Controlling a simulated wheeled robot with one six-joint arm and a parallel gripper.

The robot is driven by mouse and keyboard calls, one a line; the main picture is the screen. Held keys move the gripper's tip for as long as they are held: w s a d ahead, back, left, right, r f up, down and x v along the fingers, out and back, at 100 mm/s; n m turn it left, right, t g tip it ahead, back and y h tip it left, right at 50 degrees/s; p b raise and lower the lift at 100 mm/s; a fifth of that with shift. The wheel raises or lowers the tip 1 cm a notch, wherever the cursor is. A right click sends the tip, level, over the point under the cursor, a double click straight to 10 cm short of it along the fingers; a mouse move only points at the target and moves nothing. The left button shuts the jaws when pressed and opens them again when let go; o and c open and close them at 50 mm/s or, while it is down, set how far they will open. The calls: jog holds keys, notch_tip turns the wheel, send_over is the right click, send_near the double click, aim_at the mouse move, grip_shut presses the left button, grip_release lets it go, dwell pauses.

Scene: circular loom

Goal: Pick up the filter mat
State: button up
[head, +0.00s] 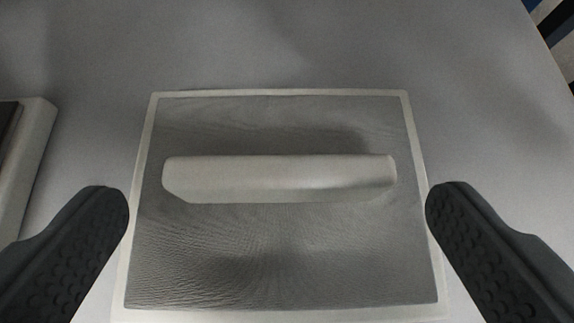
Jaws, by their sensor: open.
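The filter mat (280,250) lies flat on a grey surface in the middle of the head view. It is a dark grey textured rectangle with a pale rim, and a long pale raised bar like a handle (280,175) runs across it from left to right. My gripper (278,205) is open and empty. Its two dark fingers show at the lower left and lower right, one on each side of the mat, with the bar lying between them in the picture. I cannot tell how high the fingertips are above the mat.
The grey surface (290,45) is clear behind the mat and to its right. A pale-edged object with a dark top (30,155) stands at the left edge. A striped dark and light thing (553,30) shows past the surface's edge at the upper right.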

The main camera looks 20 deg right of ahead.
aim_at(280, 186)
jog(key=shift+x, duration=1.45)
jog(key=shift+s, duration=0.1)
jog(key=shift+c, duration=0.4)
jog(key=c, duration=0.8)
jog(key=shift+r, duration=0.1)
